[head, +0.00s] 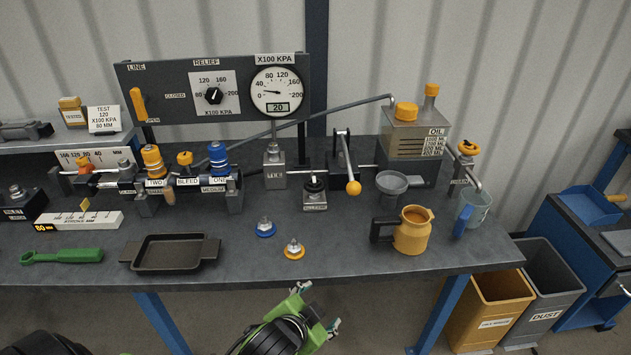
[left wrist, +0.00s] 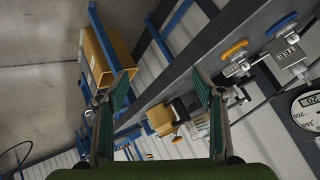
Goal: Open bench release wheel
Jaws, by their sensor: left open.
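A small block with a black wheel (head: 314,183) on top stands mid-bench. The label (head: 314,208) on its front is too small to read surely, so I cannot confirm it is the release wheel. A yellow wheel (head: 468,148) sits on a fitting at the bench's right end. My left gripper (head: 316,308) is open and empty, in front of the bench's front edge and apart from both wheels. In the left wrist view its two fingers (left wrist: 160,80) are spread with nothing held between them. My right gripper is not in view.
A blue coupler (head: 265,230) and a yellow coupler (head: 293,251) lie near the front edge. A yellow-ball lever (head: 353,187), a grey funnel (head: 391,184) and a yellow jug (head: 413,235) stand right of the black wheel. A dark tray (head: 172,254) lies left. Bins (head: 489,305) stand below right.

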